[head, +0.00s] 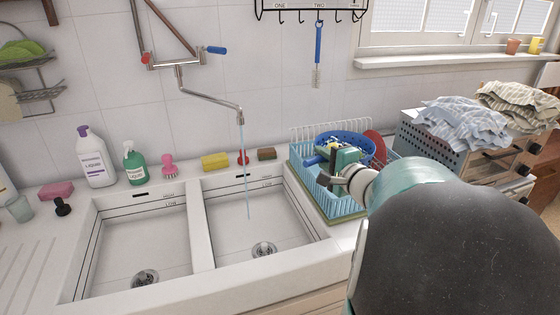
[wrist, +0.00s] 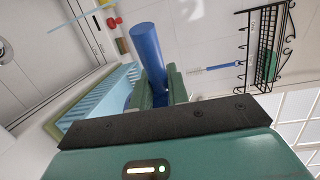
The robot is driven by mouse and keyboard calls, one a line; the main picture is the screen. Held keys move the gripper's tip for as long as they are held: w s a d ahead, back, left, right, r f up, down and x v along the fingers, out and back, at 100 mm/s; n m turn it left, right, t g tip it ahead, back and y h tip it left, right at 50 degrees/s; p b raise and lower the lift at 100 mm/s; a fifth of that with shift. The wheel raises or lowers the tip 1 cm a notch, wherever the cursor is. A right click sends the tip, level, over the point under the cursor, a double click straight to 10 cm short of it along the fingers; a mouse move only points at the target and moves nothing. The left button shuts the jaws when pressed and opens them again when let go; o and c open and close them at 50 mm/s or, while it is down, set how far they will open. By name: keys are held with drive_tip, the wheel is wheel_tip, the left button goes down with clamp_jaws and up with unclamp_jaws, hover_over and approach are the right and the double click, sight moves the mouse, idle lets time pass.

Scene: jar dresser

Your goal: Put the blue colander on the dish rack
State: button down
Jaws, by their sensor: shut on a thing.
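The blue colander (head: 352,140) shows in the head view at the dish rack, partly hidden behind my gripper. My gripper (head: 333,160) is shut on its blue handle, which sticks out between the green fingers in the wrist view (wrist: 147,45). The light blue dish rack (head: 318,190) stands right of the sinks, with a white wire back. Its side also shows in the wrist view (wrist: 95,102). The colander's bowl appears at or just above the rack. I cannot tell whether it touches the rack.
A red plate (head: 375,140) stands at the rack's right. The double sink (head: 255,235) is left, under a faucet (head: 210,97) with running water. A hook rail (head: 310,12) hangs above.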

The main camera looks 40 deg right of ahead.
drive_tip(key=shift+w+d+f, duration=0.25)
drive_tip(key=shift+w+d, duration=0.1)
drive_tip(key=shift+w, duration=0.05)
drive_tip(key=d, duration=0.1)
drive_tip(key=w+d+f, duration=0.1)
drive_tip(key=d, duration=0.1)
drive_tip(key=shift+w+d+f, duration=0.15)
drive_tip(key=shift+w+f, duration=0.15)
drive_tip(key=shift+w, duration=0.1)
drive_tip(key=d+f, duration=0.1)
drive_tip(key=w+d+f, duration=0.1)
drive_tip(key=f, duration=0.1)
drive_tip(key=w+d+f, duration=0.1)
drive_tip(key=shift+w+f, duration=0.15)
drive_tip(key=shift+f, duration=0.15)
drive_tip(key=shift+w+d+f, duration=0.3)
drive_tip(key=shift+d+f, duration=0.2)
drive_tip(key=shift+f, duration=0.2)
wheel_tip(320, 180, down, 3)
drive_tip(key=shift+r, duration=0.1)
drive_tip(key=shift+f, duration=0.55)
